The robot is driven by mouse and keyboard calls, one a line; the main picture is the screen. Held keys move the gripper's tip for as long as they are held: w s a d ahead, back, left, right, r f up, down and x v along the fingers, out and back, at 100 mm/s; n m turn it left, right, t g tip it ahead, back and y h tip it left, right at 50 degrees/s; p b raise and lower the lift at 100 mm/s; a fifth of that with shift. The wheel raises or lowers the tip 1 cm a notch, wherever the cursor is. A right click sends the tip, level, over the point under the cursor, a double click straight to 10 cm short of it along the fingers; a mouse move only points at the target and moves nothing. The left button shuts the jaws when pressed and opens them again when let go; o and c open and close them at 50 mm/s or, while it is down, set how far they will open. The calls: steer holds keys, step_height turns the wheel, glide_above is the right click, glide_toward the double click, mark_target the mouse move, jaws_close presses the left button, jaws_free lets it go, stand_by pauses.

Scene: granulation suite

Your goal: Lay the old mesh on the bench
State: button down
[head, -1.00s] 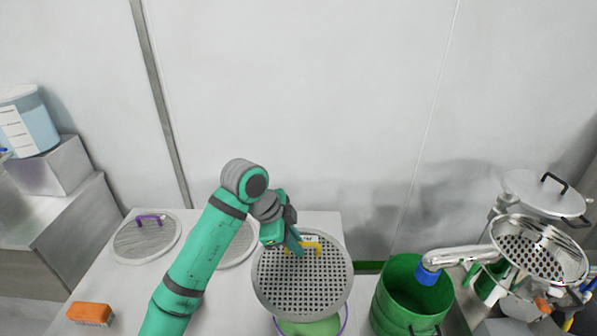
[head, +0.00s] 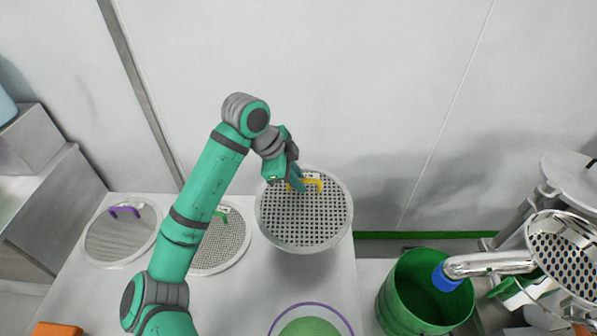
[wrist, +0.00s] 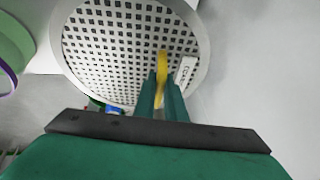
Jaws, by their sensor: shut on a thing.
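The old mesh is a round grey sieve disc (head: 300,222) with coarse square holes, a pale rim and a yellow handle (head: 318,184). My gripper (head: 300,184) is shut on the yellow handle. In the wrist view the disc (wrist: 110,45) fills the upper middle, with a small white label beside the handle (wrist: 162,65), between my fingers (wrist: 162,98). The disc appears held above the bench (head: 235,290), over its right part; the gap under it is hard to judge.
A mesh with a purple handle (head: 120,240) and one with a green handle (head: 222,252) lie on the bench at left. A purple-rimmed bowl with green contents (head: 311,328) stands in front. A green bin (head: 395,290) is at right. An orange brush (head: 58,329) is at lower left.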

mark_target(282, 200)
steer(key=shift+f, duration=6.35)
steer(key=shift+s, duration=0.3)
steer(key=shift+f, duration=0.75)
steer(key=c, duration=1.7)
jaws_free()
steer(key=shift+c, duration=0.2)
steer(key=shift+a, duration=0.1)
steer(key=v, duration=1)
steer(key=shift+s+a+r, duration=0.1)
steer(key=shift+r, duration=0.25)
